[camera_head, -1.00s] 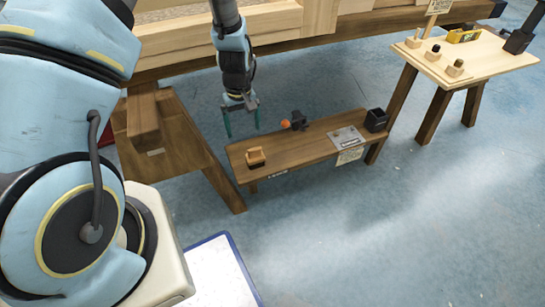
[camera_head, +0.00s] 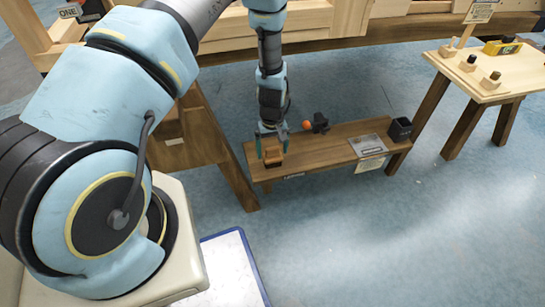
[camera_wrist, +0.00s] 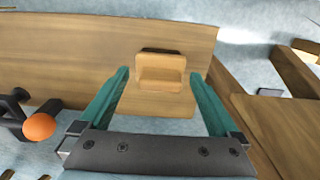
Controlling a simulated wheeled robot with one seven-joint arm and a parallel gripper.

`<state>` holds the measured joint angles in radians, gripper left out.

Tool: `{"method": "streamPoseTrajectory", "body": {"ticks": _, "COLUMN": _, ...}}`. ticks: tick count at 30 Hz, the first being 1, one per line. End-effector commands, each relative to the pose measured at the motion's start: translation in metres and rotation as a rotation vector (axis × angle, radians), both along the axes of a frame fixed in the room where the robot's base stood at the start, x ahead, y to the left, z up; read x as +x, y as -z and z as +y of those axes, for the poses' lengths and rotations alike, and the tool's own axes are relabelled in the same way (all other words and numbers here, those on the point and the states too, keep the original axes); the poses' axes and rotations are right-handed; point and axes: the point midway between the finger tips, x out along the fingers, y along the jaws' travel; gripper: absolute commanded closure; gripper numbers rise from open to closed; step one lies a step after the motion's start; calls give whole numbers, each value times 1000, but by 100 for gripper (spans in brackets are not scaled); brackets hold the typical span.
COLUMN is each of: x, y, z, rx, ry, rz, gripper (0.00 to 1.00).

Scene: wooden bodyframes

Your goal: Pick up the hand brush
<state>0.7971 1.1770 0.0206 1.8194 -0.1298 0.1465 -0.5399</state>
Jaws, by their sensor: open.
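The hand brush seems to be the small light-wood block with a raised grip (camera_head: 273,157), at the left end of the low brown bench (camera_head: 325,151). In the wrist view the wooden block (camera_wrist: 160,75) lies between and beyond the green fingers. My gripper (camera_head: 271,143) is directly above it, pointing down, with the fingers apart on either side. The wrist view also shows my gripper (camera_wrist: 160,98) open, with nothing clamped. Whether the fingertips touch the block cannot be told.
A dark wooden trestle (camera_head: 215,150) is close on the left. A light table (camera_head: 480,75) with several small blocks is at right.

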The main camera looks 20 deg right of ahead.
Motion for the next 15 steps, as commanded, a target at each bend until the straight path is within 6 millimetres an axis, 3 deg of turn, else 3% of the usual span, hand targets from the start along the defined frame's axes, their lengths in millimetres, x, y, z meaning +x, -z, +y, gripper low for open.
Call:
{"method": "streamPoseTrajectory", "body": {"ticks": 8, "x": 0, "y": 5, "z": 0, "rx": 0, "ry": 0, "rz": 0, "gripper": 3}}
{"method": "streamPoseTrajectory", "body": {"ticks": 15, "x": 0, "y": 5, "z": 0, "rx": 0, "ry": 1, "rz": 0, "gripper": 27}}
